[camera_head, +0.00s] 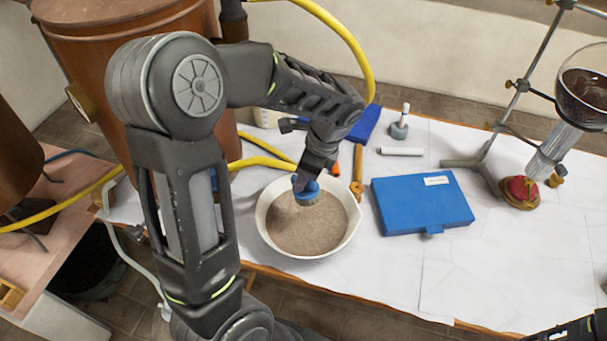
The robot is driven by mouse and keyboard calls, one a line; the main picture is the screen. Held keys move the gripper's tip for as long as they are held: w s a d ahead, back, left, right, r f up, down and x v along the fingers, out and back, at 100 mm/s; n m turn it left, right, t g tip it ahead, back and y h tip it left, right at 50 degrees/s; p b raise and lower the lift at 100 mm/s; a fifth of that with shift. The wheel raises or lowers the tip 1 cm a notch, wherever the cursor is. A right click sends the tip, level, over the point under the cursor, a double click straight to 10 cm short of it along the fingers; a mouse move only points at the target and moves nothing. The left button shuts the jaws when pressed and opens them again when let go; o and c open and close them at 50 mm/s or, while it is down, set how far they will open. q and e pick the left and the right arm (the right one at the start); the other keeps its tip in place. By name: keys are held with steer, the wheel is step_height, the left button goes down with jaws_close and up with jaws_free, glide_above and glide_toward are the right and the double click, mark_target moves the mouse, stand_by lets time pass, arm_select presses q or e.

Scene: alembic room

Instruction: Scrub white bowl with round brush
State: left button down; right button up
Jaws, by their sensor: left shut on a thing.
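The white bowl (354,232) stands on the white-covered table near its front edge, with a brownish-grey layer over its inside. The brush has a blue top and pale bristles. Its bristles are inside the bowl, at or close to the brownish surface; exact contact cannot be told. My left arm hides part of the area left of the bowl. Part of my right arm shows at the bottom right corner, but its fingers are not seen.
A blue case (421,204) lies right of the bowl. A metal stand (510,110) with a glass vessel (583,95) and a red-brown burner (520,192) stand at right. Yellow hoses (262,162) run behind. The front right table is clear.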

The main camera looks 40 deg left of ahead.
mark_target(302, 192)
arm_select(q)
steer(key=shift+f, duration=0.15)
step_height(302, 192, down, 5)
steer(key=b, duration=0.4)
steer(key=shift+f+b, duration=2.6)
steer(key=shift+f, duration=0.85)
steer(key=shift+f+b, duration=0.4)
steer(key=shift+f, duration=0.2)
steer(key=shift+d+r, duration=0.1)
steer(key=shift+d, duration=0.05)
steer(key=shift+w+d, duration=0.2)
steer(key=shift+d, duration=0.3)
steer(key=shift+a, duration=0.15)
